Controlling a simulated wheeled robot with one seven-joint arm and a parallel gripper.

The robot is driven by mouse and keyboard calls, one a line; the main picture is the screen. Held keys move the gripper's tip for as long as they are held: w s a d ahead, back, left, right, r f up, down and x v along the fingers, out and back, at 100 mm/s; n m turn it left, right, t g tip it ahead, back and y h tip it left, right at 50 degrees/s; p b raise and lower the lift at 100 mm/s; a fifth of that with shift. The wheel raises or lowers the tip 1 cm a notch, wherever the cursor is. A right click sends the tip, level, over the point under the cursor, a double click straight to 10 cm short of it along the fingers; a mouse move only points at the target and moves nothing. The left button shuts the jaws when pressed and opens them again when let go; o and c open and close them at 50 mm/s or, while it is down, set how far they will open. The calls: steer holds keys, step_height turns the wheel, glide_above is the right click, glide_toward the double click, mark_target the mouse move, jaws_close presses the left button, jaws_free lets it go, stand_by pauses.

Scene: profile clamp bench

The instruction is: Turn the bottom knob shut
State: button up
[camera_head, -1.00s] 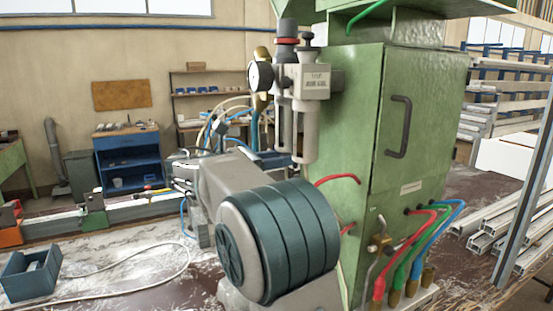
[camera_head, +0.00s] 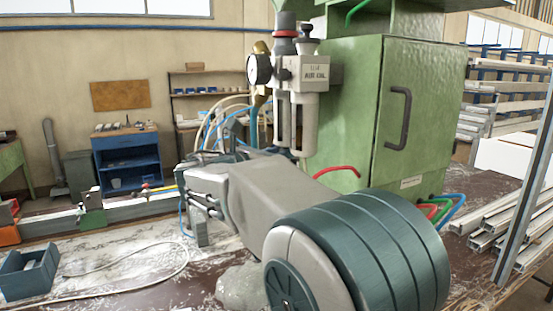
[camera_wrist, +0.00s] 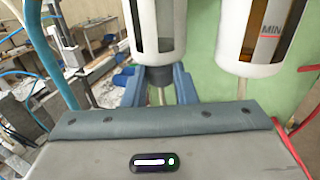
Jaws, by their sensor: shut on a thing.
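The air unit (camera_head: 303,75) with its gauge and two hanging bowls stands in front of the green cabinet. In the wrist view the left bowl (camera_wrist: 158,25) ends in a dark grey bottom knob (camera_wrist: 158,78). The two blue fingers of my gripper (camera_wrist: 159,84) stand on either side of this knob and are shut on it. A thin tube hangs below the knob between the fingers. How far the knob is turned cannot be told. In the head view my arm hides the knob and the fingers.
The right bowl (camera_wrist: 265,30), marked MIN, hangs close beside my gripper. The green cabinet (camera_head: 345,110) stands right behind. A red hose (camera_head: 337,171) and other coloured hoses are near my arm. A blue bin (camera_head: 28,272) and a pale hose lie on the bench at left.

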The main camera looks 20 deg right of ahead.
steer(key=shift+s+d+n+t+y+b, duration=0.15)
steer(key=shift+n+t+y+b, duration=0.3)
steer(key=shift+n+t, duration=0.35)
steer(key=shift+s+n+t+y+b, duration=0.15)
steer(key=shift+n+t+y+b, duration=0.3)
steer(key=shift+t, duration=0.55)
steer(key=shift+n, duration=0.25)
steer(key=o, duration=1)
steer(key=b+v, duration=0.3)
steer(key=v, duration=1.1)
steer(key=shift+d, duration=0.2)
steer(key=shift+s+r, duration=0.1)
